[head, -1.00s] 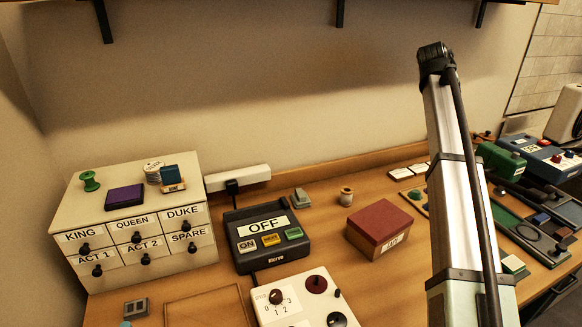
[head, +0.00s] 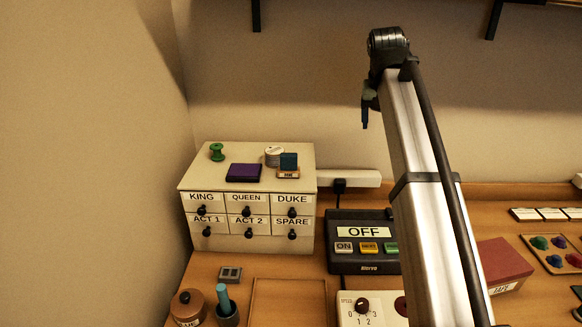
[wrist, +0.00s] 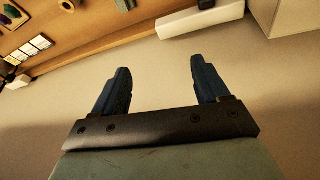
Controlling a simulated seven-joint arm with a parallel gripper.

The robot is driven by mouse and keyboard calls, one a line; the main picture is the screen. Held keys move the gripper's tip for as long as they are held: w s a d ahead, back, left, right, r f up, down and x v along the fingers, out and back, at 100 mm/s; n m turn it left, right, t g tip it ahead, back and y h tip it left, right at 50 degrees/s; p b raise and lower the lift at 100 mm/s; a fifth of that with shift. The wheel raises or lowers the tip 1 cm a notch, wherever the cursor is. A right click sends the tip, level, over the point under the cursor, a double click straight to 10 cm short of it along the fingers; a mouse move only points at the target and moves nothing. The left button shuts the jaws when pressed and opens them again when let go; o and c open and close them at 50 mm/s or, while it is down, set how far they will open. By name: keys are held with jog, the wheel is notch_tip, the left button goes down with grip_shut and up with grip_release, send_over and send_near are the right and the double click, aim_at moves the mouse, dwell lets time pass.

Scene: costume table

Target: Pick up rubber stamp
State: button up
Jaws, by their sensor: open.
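What looks like the rubber stamp, a dark teal block (head: 289,161) on a pale labelled base, stands on the right part of the cream drawer cabinet's top (head: 205,181). A purple pad (head: 243,173) lies left of it. My gripper (wrist: 160,82) is open and empty in the wrist view, its two dark fingers apart against the bare wall. In the head view my gripper (head: 367,106) hangs at the top of my arm, up and to the right of the stamp and clear of it. The stamp is not seen in the wrist view.
A white round roll (head: 274,153) is close behind the stamp, and a green spool (head: 217,152) stands at the cabinet's back left. A power strip (head: 352,178) runs along the wall. The control box marked OFF (head: 345,251) stands right of the cabinet. Space above the cabinet is clear.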

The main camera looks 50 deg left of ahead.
aim_at(289, 154)
jog(key=s+a+g, duration=0.1)
jog(key=s+a, duration=0.2)
jog(key=s, duration=0.4)
jog(key=s+a+n+g, duration=0.1)
jog(key=s+a, duration=0.2)
jog(key=s, duration=0.4)
jog(key=s+a+n, duration=0.1)
jog(key=s+a, duration=0.2)
jog(key=s, duration=0.5)
jog(key=shift+s+a+r+g, duration=0.1)
jog(key=shift+a+r+g, duration=0.25)
jog(key=shift+g, duration=0.05)
jog(key=shift+s+f, duration=0.1)
jog(key=shift+s, duration=0.15)
jog(key=shift+w+a+f, duration=0.1)
jog(key=shift+a+f, duration=0.05)
jog(key=shift+f, duration=1.05)
jog(key=shift+w+a+f, duration=0.1)
jog(key=shift+f, duration=1.15)
jog(key=shift+w+a+f, duration=0.1)
jog(key=shift+a+f, duration=0.05)
jog(key=shift+f, duration=1.05)
jog(key=shift+c, duration=0.4)
jog(key=c, duration=1)
jog(key=shift+o, duration=0.2)
